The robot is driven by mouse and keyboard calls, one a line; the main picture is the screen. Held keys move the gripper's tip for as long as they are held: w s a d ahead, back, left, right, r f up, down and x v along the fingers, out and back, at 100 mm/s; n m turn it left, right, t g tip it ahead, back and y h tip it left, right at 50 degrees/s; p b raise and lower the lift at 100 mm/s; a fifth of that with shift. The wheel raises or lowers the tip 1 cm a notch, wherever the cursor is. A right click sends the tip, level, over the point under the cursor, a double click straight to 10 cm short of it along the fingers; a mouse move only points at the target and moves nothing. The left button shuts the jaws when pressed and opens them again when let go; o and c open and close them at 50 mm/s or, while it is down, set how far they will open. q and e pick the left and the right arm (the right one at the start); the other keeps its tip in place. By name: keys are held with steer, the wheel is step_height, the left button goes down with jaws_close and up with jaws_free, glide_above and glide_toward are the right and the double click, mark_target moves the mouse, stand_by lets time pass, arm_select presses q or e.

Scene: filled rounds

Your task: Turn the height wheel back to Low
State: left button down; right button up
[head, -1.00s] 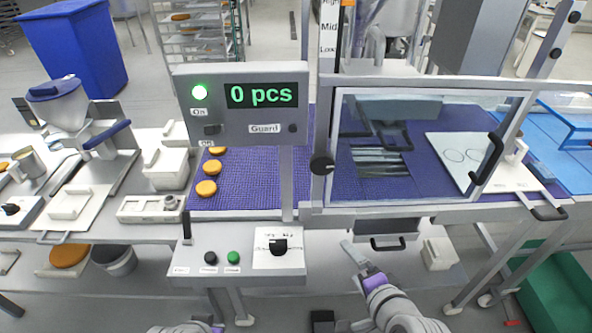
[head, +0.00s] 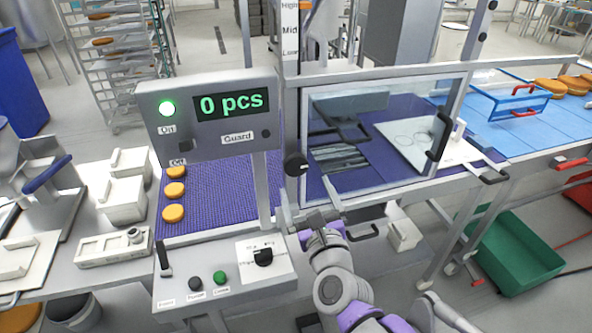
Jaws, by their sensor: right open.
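The height wheel (head: 296,164) is a round black knob on the upright post, at the left edge of the clear guard. Above it the height scale (head: 291,30) reads High, Mid and Low from top to bottom. An orange marker (head: 305,5) shows beside High at the top edge of the picture. My right gripper (head: 306,192) is open and empty, its two fingers pointing up just below the wheel, one to each side. I cannot tell whether a finger touches it. My left gripper is not in view.
The display box (head: 217,116) reads 0 pcs with a green lamp lit. Below are a control panel (head: 225,287) with several buttons and a black knob, and a purple belt (head: 225,190) carrying round orange-brown pieces. The clear guard (head: 400,115) stands right of the wheel.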

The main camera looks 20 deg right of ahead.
mark_target(297, 169)
steer(key=w, duration=0.7)
steer(key=shift+w, duration=0.35)
steer(key=c, duration=1.3)
steer(key=shift+c, duration=0.2)
